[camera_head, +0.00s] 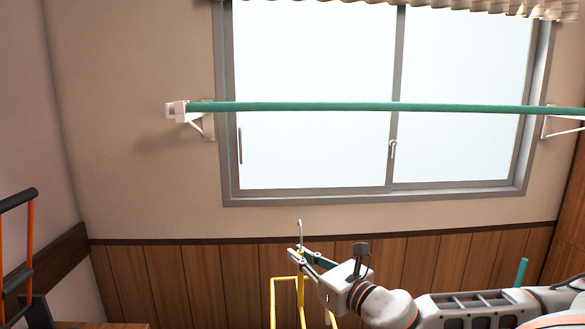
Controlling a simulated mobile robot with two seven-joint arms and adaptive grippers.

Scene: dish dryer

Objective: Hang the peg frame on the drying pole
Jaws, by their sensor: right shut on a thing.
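The drying pole (330,107) is a green bar running across the front of the window. White wall brackets hold it near both sides. The peg frame (273,300) is yellow and shows at the bottom centre, with a grey hook (300,232) pointing up. My right gripper (302,262) is shut on the peg frame just below the hook. The hook is well below the pole and apart from it. The lower part of the peg frame is cut off by the picture edge. My left gripper is not in view.
The left bracket (205,122) and the right bracket (560,120) stick out from the wall. A window (310,150) lies behind the pole. An orange and black frame (18,240) stands at the left edge. The space between gripper and pole looks clear.

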